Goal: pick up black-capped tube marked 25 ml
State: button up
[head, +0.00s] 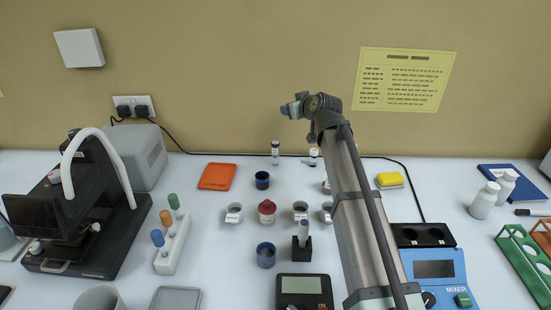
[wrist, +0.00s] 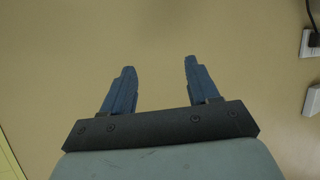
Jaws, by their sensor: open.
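My gripper (head: 287,110) is raised high above the bench in the head view, pointing left in front of the wall. In the wrist view my gripper (wrist: 159,66) shows two blue fingers apart, with only wall between them. A small dark-topped tube (head: 275,154) with a white label stands upright at the back of the bench, below my gripper. A similar small vessel (head: 313,157) stands to its right, close to my arm. A pale tube (head: 304,229) stands in a black holder nearer the front. Their markings are too small to read, so I cannot tell which says 25 ml.
Several cups and a red-topped jar (head: 267,209) stand mid-bench. An orange tray (head: 217,176) lies back left. A rack with coloured caps (head: 172,240) and a microscope stand left. A blue mixer (head: 436,275) is right. My arm hides part of the bench.

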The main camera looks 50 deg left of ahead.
jog(key=s+a+n+g+h, duration=0.1)
jog(key=s+a, duration=0.4)
jog(key=a, duration=0.2)
jog(key=m+g+h, duration=0.2)
jog(key=h, duration=0.5)
send_near(275, 148)
jog(key=a+f, duration=0.1)
jog(key=f, duration=0.1)
jog(key=w+a+f, duration=0.2)
jog(key=a+f, duration=0.1)
jog(key=shift+f, duration=0.35)
jog(key=shift+d+x, duration=0.2)
jog(key=shift+x, duration=1.15)
jog(key=shift+d+x, duration=0.25)
jog(key=shift+x, duration=1.1)
jog(key=shift+f, duration=0.15)
jog(key=c, duration=1)
